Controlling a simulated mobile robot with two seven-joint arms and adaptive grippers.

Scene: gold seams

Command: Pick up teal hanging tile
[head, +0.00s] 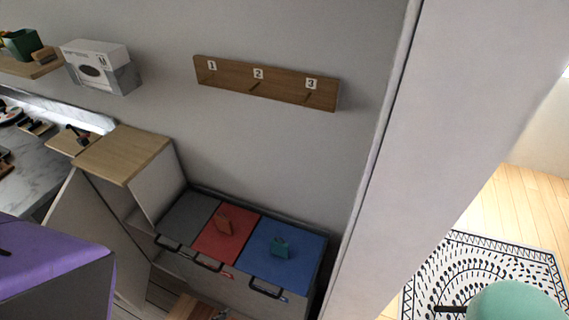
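The teal hanging tile (281,247) is a small piece lying on the blue panel (290,262) of the low cabinet's top. A small red piece (223,222), perhaps another tile, lies on the red panel to its left. A wooden rack (265,84) with pegs marked 1, 2 and 3 is mounted on the wall above. The pegs look bare. Neither of my grippers shows in the head view.
The low cabinet (225,281) has dark handles along its front. A tall white column (445,130) bounds it on the right. A purple-topped box (50,250) stands at the lower left. A patterned rug (470,265) lies beyond the column.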

